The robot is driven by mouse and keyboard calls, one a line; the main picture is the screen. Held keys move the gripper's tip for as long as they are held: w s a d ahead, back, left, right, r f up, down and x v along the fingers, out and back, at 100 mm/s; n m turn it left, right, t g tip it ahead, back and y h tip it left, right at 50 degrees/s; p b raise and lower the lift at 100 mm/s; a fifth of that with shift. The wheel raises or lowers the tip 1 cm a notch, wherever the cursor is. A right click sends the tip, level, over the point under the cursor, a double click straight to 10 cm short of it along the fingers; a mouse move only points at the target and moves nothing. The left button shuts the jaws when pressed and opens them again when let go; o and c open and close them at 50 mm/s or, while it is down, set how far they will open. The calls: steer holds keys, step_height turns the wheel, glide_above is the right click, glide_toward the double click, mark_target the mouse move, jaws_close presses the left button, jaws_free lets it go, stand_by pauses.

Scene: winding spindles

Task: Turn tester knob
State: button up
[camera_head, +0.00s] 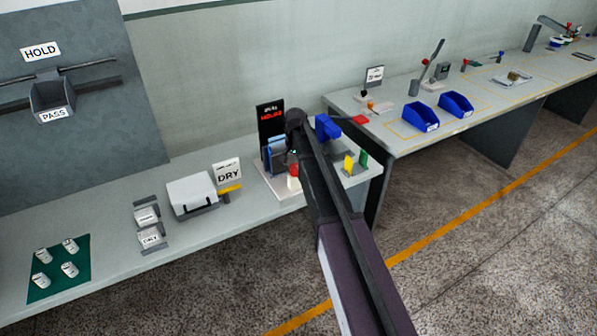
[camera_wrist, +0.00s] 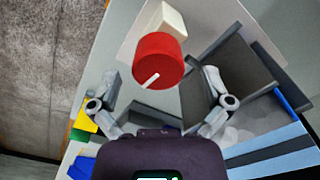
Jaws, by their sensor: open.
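The red knob (camera_wrist: 158,52) has a white pointer line that slants to the lower left in the wrist view. A cream block (camera_wrist: 168,18) sits at its far side. The knob also shows as a small red spot (camera_head: 294,170) beside my arm in the head view. My gripper (camera_wrist: 160,76) is open, with one finger on each side of the knob's near edge and visible gaps between. Whether the fingertips are level with the knob is unclear. The tester's black display (camera_head: 271,117) with red digits stands behind; my arm covers part of the tester.
A grey box (camera_wrist: 238,75) stands close to my right finger in the wrist view. Yellow and green blocks (camera_head: 356,163) stand right of my arm. A DRY sign (camera_head: 228,172) and a white case (camera_head: 190,194) are to the left. Another bench (camera_head: 440,144) lies to the right.

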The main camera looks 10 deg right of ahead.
steer(key=shift+f+b, duration=0.3)
steer(key=shift+f, duration=0.2)
steer(key=c, duration=1.1)
